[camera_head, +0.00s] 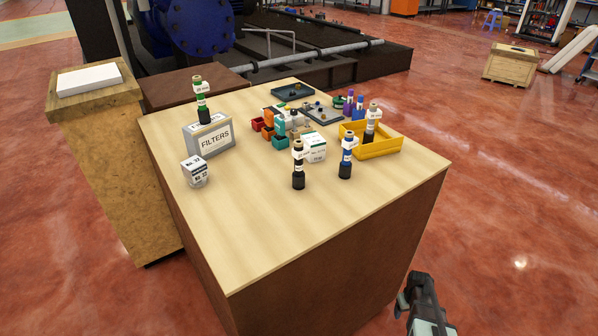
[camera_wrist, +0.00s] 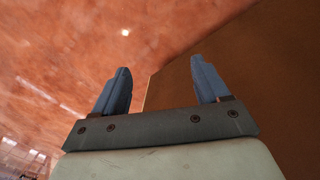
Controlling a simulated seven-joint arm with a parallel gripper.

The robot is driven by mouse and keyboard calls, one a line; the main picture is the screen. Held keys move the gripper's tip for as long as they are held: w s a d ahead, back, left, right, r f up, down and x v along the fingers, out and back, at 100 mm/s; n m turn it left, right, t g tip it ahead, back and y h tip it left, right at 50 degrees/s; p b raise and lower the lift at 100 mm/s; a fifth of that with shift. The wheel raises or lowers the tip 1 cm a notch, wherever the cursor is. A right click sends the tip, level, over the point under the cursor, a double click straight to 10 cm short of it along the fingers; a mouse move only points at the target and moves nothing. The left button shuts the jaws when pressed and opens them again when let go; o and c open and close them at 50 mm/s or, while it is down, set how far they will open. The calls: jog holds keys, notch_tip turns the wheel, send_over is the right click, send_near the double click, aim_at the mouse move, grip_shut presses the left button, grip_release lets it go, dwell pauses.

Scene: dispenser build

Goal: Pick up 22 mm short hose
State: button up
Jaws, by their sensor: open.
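Several upright hose-like pieces with white tags stand on the table. A black one (camera_head: 298,172) stands near the front and a blue-and-black one (camera_head: 346,160) to its right. Another dark one (camera_head: 371,124) stands at the yellow bin (camera_head: 378,153), and a green-and-black one (camera_head: 202,106) stands on the FILTERS box (camera_head: 210,139). The tag sizes are too small to read surely, so I cannot tell which is 22 mm short. My gripper (camera_head: 412,288) is beyond the table's front right side, low and away from the hoses. In the wrist view my gripper (camera_wrist: 160,74) is open and empty.
The wooden table (camera_head: 255,235) has clear room at its front and right. A small white labelled box (camera_head: 195,172) stands at left, another white box (camera_head: 314,147) mid-table. Colored small bins (camera_head: 280,142) and dark trays (camera_head: 293,92) are behind. The table's brown side (camera_wrist: 240,60) fills the wrist view's right.

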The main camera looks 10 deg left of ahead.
jog(key=w+d+r+n+t+h, duration=0.1)
jog(key=w+d+r+t, duration=0.1)
jog(key=w+d+r, duration=0.5)
jog(key=w+d+r+n+t, duration=0.1)
jog(key=w+d+r, duration=0.2)
jog(key=w+r, duration=0.65)
jog(key=w+d+r+n+t+h, duration=0.15)
jog(key=w+d+r, duration=0.25)
jog(key=w+r, duration=0.45)
jog(key=w+d+r+n+t, duration=0.1)
jog(key=w+r, duration=0.3)
jog(key=r, duration=0.8)
jog(key=w+r+n+t, duration=0.15)
jog(key=w+r, duration=0.25)
jog(key=r, duration=0.7)
notch_tip(320, 180, up, 23)
jog(key=g+y, duration=0.4)
jog(key=y, duration=0.3)
send_over(303, 147)
jog(key=s+d, duration=0.3)
jog(key=shift+x, duration=6.8)
jog(key=shift+d, duration=0.15)
grip_shut()
